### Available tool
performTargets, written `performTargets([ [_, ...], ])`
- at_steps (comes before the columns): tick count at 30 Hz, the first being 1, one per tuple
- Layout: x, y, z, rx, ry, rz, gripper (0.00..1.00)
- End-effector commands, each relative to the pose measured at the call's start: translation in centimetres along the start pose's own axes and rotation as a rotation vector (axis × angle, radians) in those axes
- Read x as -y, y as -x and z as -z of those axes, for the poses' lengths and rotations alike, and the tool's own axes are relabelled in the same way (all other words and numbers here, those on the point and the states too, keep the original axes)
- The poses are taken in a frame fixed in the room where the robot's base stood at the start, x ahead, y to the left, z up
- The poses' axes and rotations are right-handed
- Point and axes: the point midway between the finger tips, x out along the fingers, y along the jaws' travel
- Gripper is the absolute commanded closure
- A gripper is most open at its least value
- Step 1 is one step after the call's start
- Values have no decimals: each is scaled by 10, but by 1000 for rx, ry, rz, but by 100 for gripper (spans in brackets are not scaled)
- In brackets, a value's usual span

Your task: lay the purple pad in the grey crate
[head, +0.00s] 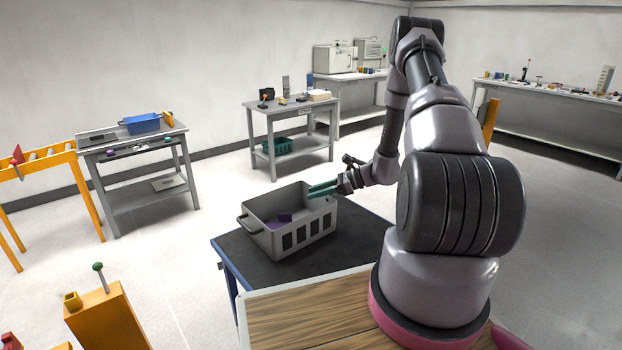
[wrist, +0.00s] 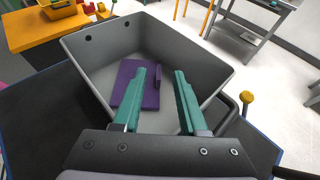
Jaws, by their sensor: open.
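The grey crate (head: 308,240) stands on a dark-topped table in the head view, and it fills the middle of the wrist view (wrist: 100,62). The purple pad (wrist: 128,76) lies inside the crate on its floor, with a raised purple part at its right side. In the head view only a bit of purple (head: 285,217) shows over the crate's wall. My gripper (head: 325,189) is above the crate's right side in the head view. Its two green fingers (wrist: 168,72) are apart with nothing held between them, and the left finger covers part of the pad in the wrist view.
The dark tabletop (head: 240,252) has free room around the crate. An orange stand (head: 108,318) with a green-knobbed lever is at the front left. Grey workbenches with a blue bin (head: 142,123) and small items stand farther back, with open floor between.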

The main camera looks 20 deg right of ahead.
Motion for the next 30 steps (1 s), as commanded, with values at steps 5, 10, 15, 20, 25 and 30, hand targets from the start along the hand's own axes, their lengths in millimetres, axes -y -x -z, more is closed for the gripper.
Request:
performTargets([
  [5,0,3,-7,-5,15,-7,58],
  [10,-7,13,-52,-48,132,-65,58],
  [15,-28,31,-118,-129,324,-154,58],
  [20,-54,50,-173,-215,506,-227,58],
  [25,-87,73,-223,-311,698,-290,58],
  [30,-123,98,-264,-412,891,-336,58],
])
